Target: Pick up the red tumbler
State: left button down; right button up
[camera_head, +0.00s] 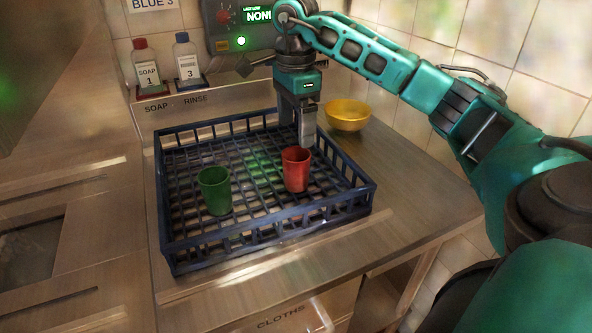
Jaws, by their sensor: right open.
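The red tumbler (296,170) stands upright in the right part of the dark blue rack (215,247), which sits on the metal counter. My right gripper (302,138) points down over the rack, directly above and slightly behind the tumbler's rim. It is open, and one finger shows close to the rim. I cannot tell whether the finger touches the tumbler. My left gripper is not in view.
A green tumbler (214,190) stands in the rack to the left of the red one. A yellow bowl (347,115) is on the counter behind the rack. Soap (147,68) and rinse (188,62) bottles stand at the back left. The counter right of the rack is clear.

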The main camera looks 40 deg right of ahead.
aim_at(296, 163)
notch_tip(296, 163, down, 10)
jog(key=shift+s+r, duration=0.1)
jog(key=shift+s, duration=0.05)
dwell(0.3)
jog(key=c, duration=1.1)
